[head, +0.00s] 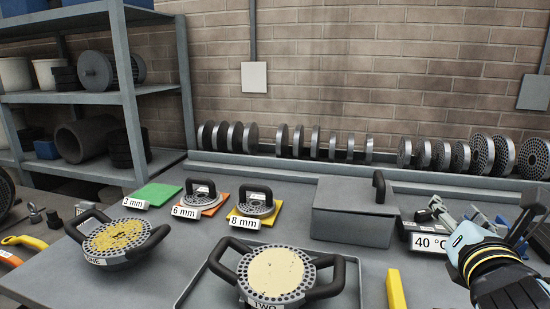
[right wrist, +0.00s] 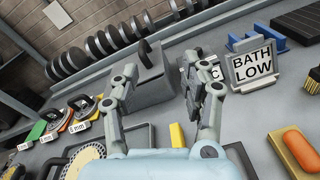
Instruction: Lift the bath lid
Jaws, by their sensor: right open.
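The bath is a grey box (head: 350,224) on the bench in the head view, right of centre. Its flat grey lid (head: 345,190) is on, with a black upright handle (head: 379,187) at its right end. The box (right wrist: 152,92) and the handle (right wrist: 146,54) also show in the right wrist view, ahead of my fingers. My right gripper (head: 481,213) is open and empty, to the right of the box and apart from the handle. In the right wrist view its two fingers (right wrist: 163,82) are spread wide. My left gripper is not in view.
A 40 °C sign (head: 430,243) stands between the box and my right gripper. A BATH LOW sign (right wrist: 254,68) stands further right. Two-handled dies ONE (head: 117,240) and TWO (head: 272,273) are in front. A row of discs (head: 315,142) lines the wall.

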